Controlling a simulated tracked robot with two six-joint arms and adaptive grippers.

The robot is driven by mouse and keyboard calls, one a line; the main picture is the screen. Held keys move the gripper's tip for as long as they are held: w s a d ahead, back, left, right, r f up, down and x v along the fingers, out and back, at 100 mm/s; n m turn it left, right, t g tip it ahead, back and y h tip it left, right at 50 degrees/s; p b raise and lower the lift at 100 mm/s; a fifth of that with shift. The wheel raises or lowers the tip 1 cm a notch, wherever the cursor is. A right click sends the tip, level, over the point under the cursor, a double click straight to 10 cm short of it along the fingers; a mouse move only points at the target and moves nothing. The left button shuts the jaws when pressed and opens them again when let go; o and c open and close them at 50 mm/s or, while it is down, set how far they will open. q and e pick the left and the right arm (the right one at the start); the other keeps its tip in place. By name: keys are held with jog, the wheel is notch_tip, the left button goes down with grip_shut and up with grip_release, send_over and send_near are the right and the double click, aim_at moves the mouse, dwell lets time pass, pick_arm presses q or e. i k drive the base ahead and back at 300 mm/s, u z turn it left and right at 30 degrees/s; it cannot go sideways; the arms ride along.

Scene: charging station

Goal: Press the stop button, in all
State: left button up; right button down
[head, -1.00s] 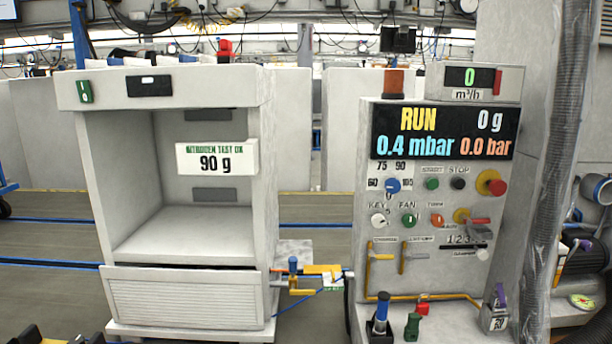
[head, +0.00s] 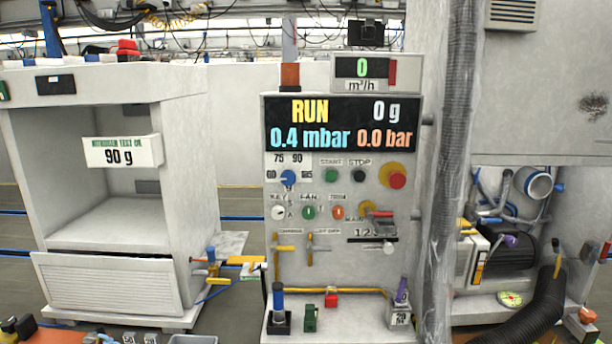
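The stop button (head: 359,176) is a small black round button under the label STOP on the grey control panel (head: 400,265). A green start button (head: 331,176) sits just left of it. A large red mushroom button (head: 397,180) on a yellow base is to its right. The display (head: 343,125) above reads RUN, 0 g, 0.4 mbar and 0.0 bar. Neither of my grippers can be made out in the head view. Nothing covers the stop button.
A ledge holds a blue-topped handle (head: 278,310) and a green item (head: 310,318). A grey cabinet (head: 110,235) stands left; a black hose (head: 520,318) lies right.

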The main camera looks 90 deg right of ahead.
aim_at(358, 176)
jog(key=z, duration=0.1)
jog(key=k, duration=0.85)
jog(key=u, duration=1.1)
jog(key=i, duration=0.1)
jog(key=z, duration=2.9)
jog(key=i, duration=1)
jog(key=u, duration=0.2)
jog(key=k, duration=0.9)
jog(key=z, duration=0.1)
jog(key=i, duration=0.15)
jog(key=z, duration=0.1)
